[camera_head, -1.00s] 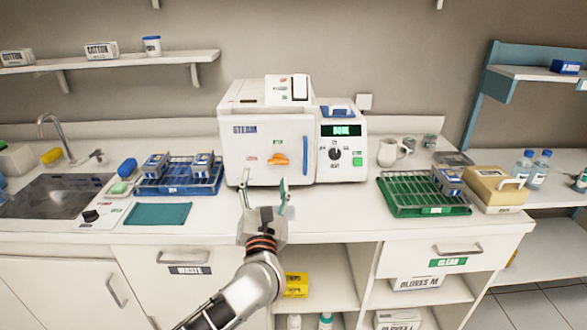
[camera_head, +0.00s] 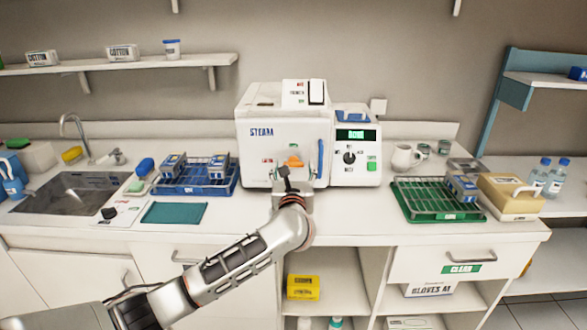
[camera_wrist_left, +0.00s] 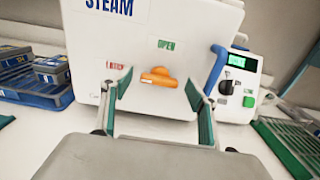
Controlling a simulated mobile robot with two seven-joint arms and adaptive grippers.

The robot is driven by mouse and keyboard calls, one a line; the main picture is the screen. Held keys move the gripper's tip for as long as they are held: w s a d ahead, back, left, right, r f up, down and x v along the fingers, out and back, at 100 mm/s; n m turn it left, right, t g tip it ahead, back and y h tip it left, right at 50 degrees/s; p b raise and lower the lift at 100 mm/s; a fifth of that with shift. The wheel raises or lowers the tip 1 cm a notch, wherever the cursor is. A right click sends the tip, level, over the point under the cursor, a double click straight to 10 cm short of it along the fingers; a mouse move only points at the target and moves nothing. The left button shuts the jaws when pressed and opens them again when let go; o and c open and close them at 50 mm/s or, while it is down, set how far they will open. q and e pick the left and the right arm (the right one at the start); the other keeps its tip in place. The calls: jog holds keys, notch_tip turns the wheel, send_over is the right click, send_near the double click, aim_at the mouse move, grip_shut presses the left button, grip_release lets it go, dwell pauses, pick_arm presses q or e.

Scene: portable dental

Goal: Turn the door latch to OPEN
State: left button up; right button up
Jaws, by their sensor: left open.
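The orange door latch (camera_head: 294,162) is on the front of the white steam sterilizer (camera_head: 262,132). In the left wrist view the latch (camera_wrist_left: 158,77) lies roughly level, between a red label at its left and a green OPEN label (camera_wrist_left: 166,45) above right. My left gripper (camera_head: 293,178) is in front of the door, just below the latch in the head view. Its fingers (camera_wrist_left: 155,100) are spread to either side of the latch in the wrist view, with nothing between them; I see no contact. The gripper partly covers the door's lower part. My right gripper is not seen.
A blue door handle (camera_head: 320,158) stands right of the latch, near the right finger. A blue rack (camera_head: 190,190) and teal mat (camera_head: 174,213) lie left on the counter. A green rack (camera_head: 425,207) lies right. The counter before the sterilizer is mostly clear.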

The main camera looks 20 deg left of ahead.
pick_arm(q)
jog(key=c, duration=1.1)
